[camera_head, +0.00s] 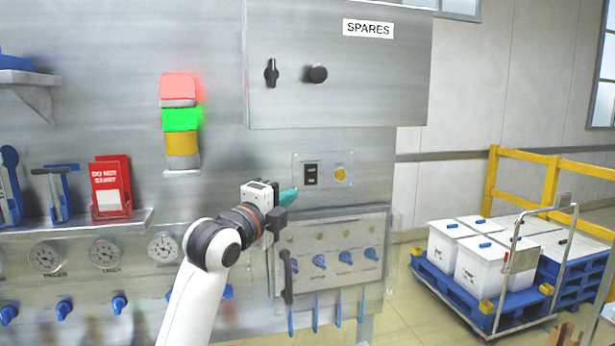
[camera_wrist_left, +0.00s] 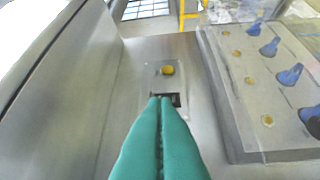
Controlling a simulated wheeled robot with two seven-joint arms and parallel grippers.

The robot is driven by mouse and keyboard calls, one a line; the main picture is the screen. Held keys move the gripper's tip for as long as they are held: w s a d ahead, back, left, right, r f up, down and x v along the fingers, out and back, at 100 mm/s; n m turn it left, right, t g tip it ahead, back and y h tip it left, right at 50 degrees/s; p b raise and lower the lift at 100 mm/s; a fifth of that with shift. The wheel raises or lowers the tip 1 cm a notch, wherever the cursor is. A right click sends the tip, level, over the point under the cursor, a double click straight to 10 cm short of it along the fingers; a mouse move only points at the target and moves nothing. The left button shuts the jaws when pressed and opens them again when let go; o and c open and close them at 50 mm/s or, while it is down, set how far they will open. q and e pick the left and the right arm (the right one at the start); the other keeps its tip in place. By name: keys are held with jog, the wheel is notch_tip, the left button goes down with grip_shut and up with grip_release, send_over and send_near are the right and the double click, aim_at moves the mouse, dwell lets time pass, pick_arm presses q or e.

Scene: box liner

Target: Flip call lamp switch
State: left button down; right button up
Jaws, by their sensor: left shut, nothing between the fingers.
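The black call lamp switch (camera_head: 310,174) sits on a small plate (camera_head: 325,184) on the steel wall, left of a round yellow lamp or button (camera_head: 340,174). In the left wrist view the switch (camera_wrist_left: 174,100) shows just beyond the fingertips, partly hidden by them, with the yellow round part (camera_wrist_left: 168,70) behind it. My left gripper (camera_head: 296,194) is shut and empty, its green fingers pointing at the plate, just below and left of the switch in the head view. Whether the tips (camera_wrist_left: 160,99) touch the switch, I cannot tell. My right gripper is not in view.
The SPARES cabinet (camera_head: 340,85) juts out above the switch plate. A sloped panel with blue knobs (camera_head: 333,245) juts out below. A signal tower (camera_head: 180,118) glows red and green at left. A cart with white boxes (camera_head: 490,255) stands at right.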

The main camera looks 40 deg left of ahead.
pick_arm(q)
jog(key=shift+w, duration=0.1)
jog(key=p, duration=0.5)
send_near(316, 170)
jog(key=w+d, duration=0.2)
jog(key=w, duration=0.1)
jog(key=shift+w+d+r, duration=0.2)
jog(key=shift+w+d, duration=0.05)
jog(key=shift+d, duration=0.15)
jog(key=shift+w+a+p, duration=0.45)
jog(key=shift+w+a, duration=0.1)
jog(key=shift+a, duration=0.25)
jog(key=shift+w+a+p, duration=0.45)
jog(key=shift+w+a, duration=0.1)
jog(key=shift+a, duration=0.25)
